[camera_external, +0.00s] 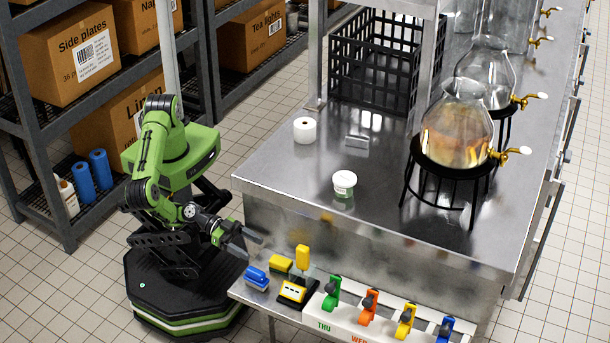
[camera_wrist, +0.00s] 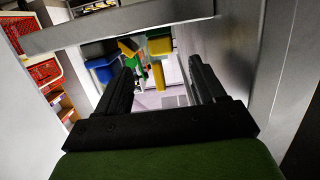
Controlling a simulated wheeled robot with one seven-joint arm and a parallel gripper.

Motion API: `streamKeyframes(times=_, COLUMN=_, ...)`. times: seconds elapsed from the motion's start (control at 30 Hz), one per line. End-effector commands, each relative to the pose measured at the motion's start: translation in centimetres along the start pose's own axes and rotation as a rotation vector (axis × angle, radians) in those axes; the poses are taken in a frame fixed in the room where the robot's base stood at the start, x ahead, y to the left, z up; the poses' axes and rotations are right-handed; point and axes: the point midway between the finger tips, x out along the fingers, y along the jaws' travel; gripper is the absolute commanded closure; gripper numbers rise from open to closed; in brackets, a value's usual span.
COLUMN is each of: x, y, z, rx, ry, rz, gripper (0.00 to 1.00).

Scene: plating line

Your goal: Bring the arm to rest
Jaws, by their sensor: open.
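My green arm is folded low beside the left end of the steel counter. My gripper (camera_external: 249,246) points right, close to the counter's left front corner and above the small front shelf. The gripper also shows in the wrist view (camera_wrist: 168,85), with its two dark fingers apart and nothing between them. A blue block-like item (camera_external: 257,276) and a yellow one (camera_external: 281,264) lie on the shelf just below and right of the fingertips. In the wrist view, blurred blue, green and yellow items show beyond the fingers.
The steel counter (camera_external: 290,165) carries a white roll (camera_external: 305,130), a lidded tub (camera_external: 344,183), a black crate (camera_external: 372,70) and glass dispensers (camera_external: 456,132). A black-and-yellow device (camera_external: 293,292) and several coloured clips stand along the front shelf. Racks with boxes (camera_external: 74,52) stand behind my base.

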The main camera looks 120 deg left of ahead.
Motion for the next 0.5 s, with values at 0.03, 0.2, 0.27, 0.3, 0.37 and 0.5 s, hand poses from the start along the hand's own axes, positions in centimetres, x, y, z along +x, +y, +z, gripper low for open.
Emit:
streamKeyframes(times=0.03, x=-1.2, y=0.1, z=-0.4, rx=0.008, ry=0.0, rz=0.005, gripper=0.31)
streamKeyframes(times=0.2, x=-3.1, y=0.0, z=-0.2, rx=0.001, ry=0.002, rz=0.0, gripper=0.31)
streamKeyframes(times=0.27, x=-3.3, y=-0.1, z=-0.2, rx=-0.001, ry=0.003, rz=-0.001, gripper=0.31)
streamKeyframes(times=0.3, x=-3.3, y=-0.1, z=-0.2, rx=-0.002, ry=0.004, rz=-0.001, gripper=0.31)
streamKeyframes(times=0.37, x=-3.3, y=-0.1, z=-0.1, rx=-0.003, ry=0.003, rz=-0.002, gripper=0.31)
streamKeyframes(times=0.5, x=-3.3, y=-0.1, z=-0.1, rx=-0.003, ry=0.003, rz=-0.002, gripper=0.31)
